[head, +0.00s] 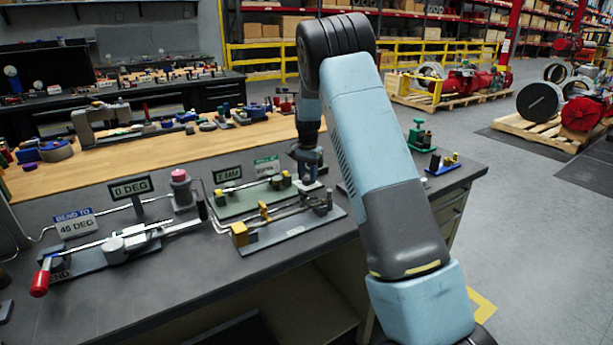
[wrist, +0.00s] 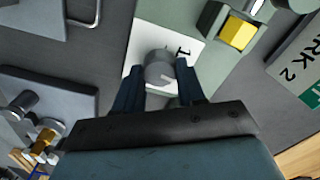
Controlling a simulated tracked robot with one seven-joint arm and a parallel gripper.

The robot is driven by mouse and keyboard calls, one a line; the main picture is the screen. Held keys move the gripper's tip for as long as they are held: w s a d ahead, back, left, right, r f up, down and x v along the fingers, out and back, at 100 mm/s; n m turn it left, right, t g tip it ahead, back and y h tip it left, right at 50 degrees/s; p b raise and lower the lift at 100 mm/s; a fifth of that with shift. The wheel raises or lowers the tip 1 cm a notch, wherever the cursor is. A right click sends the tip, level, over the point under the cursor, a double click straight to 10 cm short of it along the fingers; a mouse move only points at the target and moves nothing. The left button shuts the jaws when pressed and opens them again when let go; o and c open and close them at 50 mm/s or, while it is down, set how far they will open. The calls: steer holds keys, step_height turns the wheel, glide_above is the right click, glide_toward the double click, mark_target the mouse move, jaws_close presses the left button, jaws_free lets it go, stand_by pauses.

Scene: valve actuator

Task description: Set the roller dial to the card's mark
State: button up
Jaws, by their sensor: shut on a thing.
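The roller dial (wrist: 158,62) is a grey round knob on a white plate in the wrist view. A "1" is printed beside it, up and to the right; the other marks are hidden. My gripper (wrist: 159,76) has one dark finger on each side of the knob and is shut on it. In the head view my gripper (head: 308,176) reaches down at the right end of the green fixture plate (head: 238,205), hiding the dial. The card (head: 266,165) stands behind that plate; in the wrist view its visible part (wrist: 297,65) reads "RK 2".
A dark display (head: 228,174) stands behind the fixture. In front is a grey plate (head: 290,231) with a rod and yellow block. To the left are a bender with a red handle (head: 41,277) and a "0 DEG" display (head: 130,189). Small green and blue fixtures (head: 420,137) stand right of my arm.

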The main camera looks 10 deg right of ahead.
mark_target(307, 177)
steer(key=shift+s+f+m, duration=0.1)
steer(key=shift+m, duration=0.5)
steer(key=o, duration=1.1)
steer(key=shift+c, duration=0.2)
step_height(307, 177, up, 14)
